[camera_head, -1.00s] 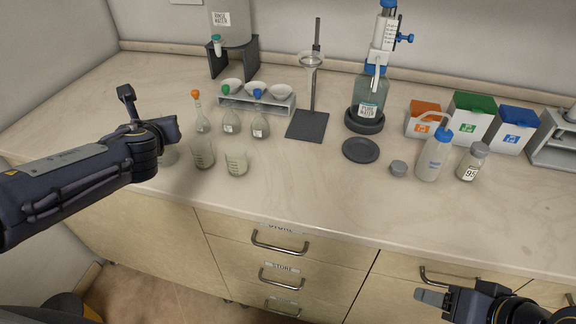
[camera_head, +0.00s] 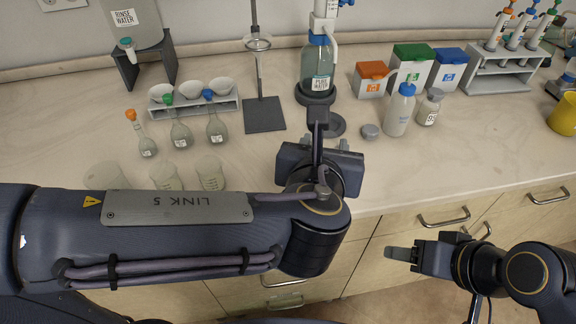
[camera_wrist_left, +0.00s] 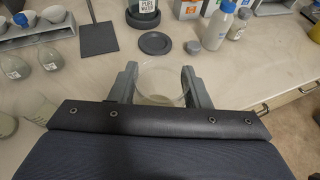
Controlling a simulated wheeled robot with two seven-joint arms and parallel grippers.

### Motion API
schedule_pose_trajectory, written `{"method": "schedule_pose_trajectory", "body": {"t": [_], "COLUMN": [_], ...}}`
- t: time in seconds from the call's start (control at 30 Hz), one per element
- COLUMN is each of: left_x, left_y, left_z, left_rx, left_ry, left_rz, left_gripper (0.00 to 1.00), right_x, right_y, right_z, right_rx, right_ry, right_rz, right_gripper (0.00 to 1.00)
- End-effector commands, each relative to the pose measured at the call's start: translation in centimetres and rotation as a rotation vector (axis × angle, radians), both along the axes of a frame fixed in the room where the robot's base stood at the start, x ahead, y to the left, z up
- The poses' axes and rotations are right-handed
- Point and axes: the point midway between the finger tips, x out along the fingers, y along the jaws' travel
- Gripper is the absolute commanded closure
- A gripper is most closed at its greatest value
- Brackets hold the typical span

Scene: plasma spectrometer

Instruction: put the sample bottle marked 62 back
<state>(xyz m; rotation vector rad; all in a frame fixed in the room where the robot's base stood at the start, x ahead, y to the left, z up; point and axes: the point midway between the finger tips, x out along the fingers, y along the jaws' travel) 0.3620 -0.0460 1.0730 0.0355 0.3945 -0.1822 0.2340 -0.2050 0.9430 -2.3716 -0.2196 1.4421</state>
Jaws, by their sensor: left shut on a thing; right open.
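My left gripper (camera_head: 319,160) is above the counter's front part, just in front of the dark round dish. In the left wrist view its fingers (camera_wrist_left: 160,84) are shut on a clear glass vessel (camera_wrist_left: 160,92), whose round rim shows between them. No number can be read on it, and the head view hides it behind my gripper. A sample bottle (camera_head: 430,107) with a grey cap stands beside the wash bottle; its label seems to start with 9. I see no bottle marked 62. My right gripper (camera_head: 408,254) is open and empty before the drawers.
The wash bottle (camera_head: 399,110) and a loose grey cap (camera_head: 370,131) stand right of the dark dish (camera_head: 334,126). Beakers (camera_head: 210,173) and stoppered flasks (camera_head: 181,134) stand left. A pipette rack (camera_head: 500,75) and yellow container (camera_head: 564,115) are right. The counter's right front is clear.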

Motion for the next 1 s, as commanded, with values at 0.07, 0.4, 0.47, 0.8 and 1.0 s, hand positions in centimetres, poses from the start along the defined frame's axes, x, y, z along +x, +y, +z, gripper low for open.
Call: {"method": "schedule_pose_trajectory", "body": {"t": [0.07,0.4,0.47,0.8,1.0], "left_x": [-0.3,6.4,7.9,11.5,12.5], "left_y": [-0.4,2.2,2.7,3.9,4.3], "left_z": [-0.3,-3.7,-4.4,-9.0,-11.0], "left_rx": [0.001,0.002,0.001,0.0,0.003], "left_ry": [0.001,0.003,0.003,0.0,0.001], "left_rz": [-0.01,-0.007,-0.006,-0.012,-0.013], "left_gripper": [0.81,0.81,0.81,0.81,0.81], "right_x": [0.0,0.0,0.0,0.0,0.0], "right_y": [0.0,0.0,0.0,0.0,0.0], "right_z": [-0.1,-1.0,-1.3,-3.3,-4.2], "right_rx": [0.0,0.0,0.0,0.0,0.0], "right_ry": [0.0,0.0,0.0,0.0,0.0], "right_rz": [0.0,0.0,0.0,0.0,0.0], "right_gripper": [0.42,0.42,0.42,0.42,0.42]}}
